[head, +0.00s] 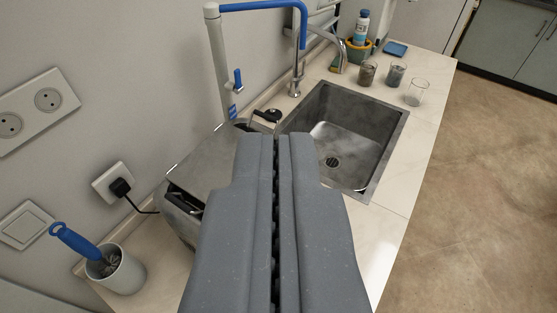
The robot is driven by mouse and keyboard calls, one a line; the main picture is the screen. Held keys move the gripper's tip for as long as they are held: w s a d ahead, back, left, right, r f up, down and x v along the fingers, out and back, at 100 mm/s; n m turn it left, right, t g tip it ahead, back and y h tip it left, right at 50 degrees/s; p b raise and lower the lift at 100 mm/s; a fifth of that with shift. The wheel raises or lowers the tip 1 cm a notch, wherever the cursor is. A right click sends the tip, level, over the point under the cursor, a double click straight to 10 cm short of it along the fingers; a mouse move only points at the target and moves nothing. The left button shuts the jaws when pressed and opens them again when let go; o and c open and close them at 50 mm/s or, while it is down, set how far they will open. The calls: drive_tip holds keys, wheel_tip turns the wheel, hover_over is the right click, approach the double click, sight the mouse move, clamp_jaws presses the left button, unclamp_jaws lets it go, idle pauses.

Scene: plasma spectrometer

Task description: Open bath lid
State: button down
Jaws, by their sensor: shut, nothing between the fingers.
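The bath is a metal box (174,219) on the counter, left of the sink and largely hidden behind my gripper. Its flat grey metal lid (211,158) shows to the left of my gripper and looks lowered over the box. A dark gap with black parts shows under its left edge. A black handle-like part (266,116) shows just beyond my fingertips; I cannot tell whether it belongs to the lid. My gripper (276,137) is shut and empty, its fingers pointing away over the bath. Whether it touches the lid is hidden.
A steel sink (392,112) is to the right, with a faucet (297,70) and a blue-and-grey tap (215,50) behind. Beakers (417,93) and a bottle (361,28) stand at the far end. A cup with a blue-handled brush (122,272) is at lower left. A plugged cable (121,187) runs towards the bath.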

drive_tip(key=shift+a, duration=0.25)
drive_tip(key=shift+w, duration=0.1)
drive_tip(key=w+a+f+m+g+y+b, duration=0.15)
drive_tip(key=w+f+m+g+y, duration=0.4)
drive_tip(key=f, duration=0.85)
drive_tip(key=w+a+f+m+g+y+b, duration=0.1)
drive_tip(key=w+a+f+m+g+y, duration=0.2)
drive_tip(key=w+f+m, duration=0.75)
drive_tip(key=w+d+f+m+t+y+b, duration=0.1)
drive_tip(key=w+d+f+m+t+y, duration=0.3)
drive_tip(key=d+f+m+y, duration=0.65)
drive_tip(key=w+a+n+h+b, duration=0.1)
drive_tip(key=w+a+n+h, duration=0.1)
drive_tip(key=w+a, duration=0.2)
drive_tip(key=a, duration=0.2)
drive_tip(key=shift+w+a+f, duration=0.3)
drive_tip(key=shift+w+f, duration=0.05)
drive_tip(key=shift+w, duration=0.05)
